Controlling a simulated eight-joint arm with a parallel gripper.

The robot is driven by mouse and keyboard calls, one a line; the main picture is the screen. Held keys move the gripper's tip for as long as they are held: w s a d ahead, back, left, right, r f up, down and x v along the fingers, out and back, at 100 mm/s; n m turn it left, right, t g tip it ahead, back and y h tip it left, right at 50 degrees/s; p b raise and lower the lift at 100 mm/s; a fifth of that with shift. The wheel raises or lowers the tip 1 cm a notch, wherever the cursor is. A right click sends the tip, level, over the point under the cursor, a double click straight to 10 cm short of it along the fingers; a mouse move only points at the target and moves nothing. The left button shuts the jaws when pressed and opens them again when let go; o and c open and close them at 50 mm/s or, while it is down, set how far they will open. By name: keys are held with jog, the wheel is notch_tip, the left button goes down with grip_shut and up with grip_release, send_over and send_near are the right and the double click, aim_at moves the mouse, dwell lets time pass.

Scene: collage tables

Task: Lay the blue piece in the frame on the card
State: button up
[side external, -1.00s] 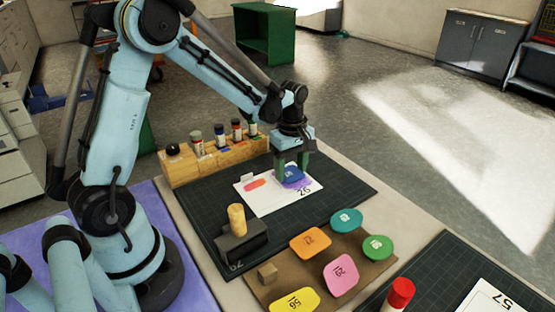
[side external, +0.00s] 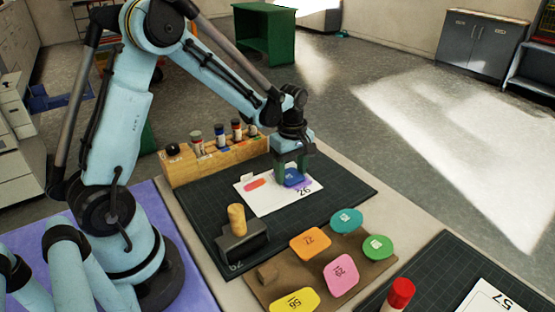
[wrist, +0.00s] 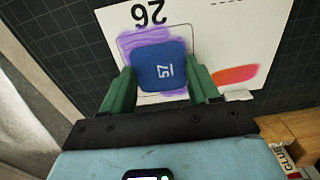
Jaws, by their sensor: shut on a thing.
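The blue piece (side external: 294,178), marked 57, is between the green fingers of my gripper (side external: 291,172). In the wrist view the fingers of my gripper (wrist: 161,82) press on both sides of the blue piece (wrist: 160,68). The white card (side external: 270,200), marked 26, lies on the dark mat and also shows in the wrist view (wrist: 222,38). The piece is over the card's thin-lined frame (wrist: 190,30), slightly turned to it, with purple smear showing around it. I cannot tell whether the piece touches the card.
A wooden rack (side external: 182,172) with several bottles stands behind the mat (side external: 345,187). A black stamp with a wooden knob (side external: 237,220) stands at its front. A brown board (side external: 290,270) holds several coloured pieces. A red-capped stick (side external: 401,292) and another card (side external: 490,300), marked 57, are at lower right.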

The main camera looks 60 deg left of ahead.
dwell(0.3)
jog(key=o, duration=0.8)
jog(key=shift+o, duration=0.2)
jog(key=shift+r, duration=3.5)
jog(key=shift+s+d+r, duration=0.15)
jog(key=shift+r, duration=0.1)
jog(key=s+d+r+m+t, duration=0.2)
jog(key=s+m, duration=0.3)
jog(key=m, duration=0.3)
jog(key=s+d+r+m+t, duration=0.3)
jog(key=s+d+m+t, duration=0.2)
jog(key=m, duration=0.4)
jog(key=shift+s+r+m, duration=0.2)
jog(key=shift+s+m, duration=0.1)
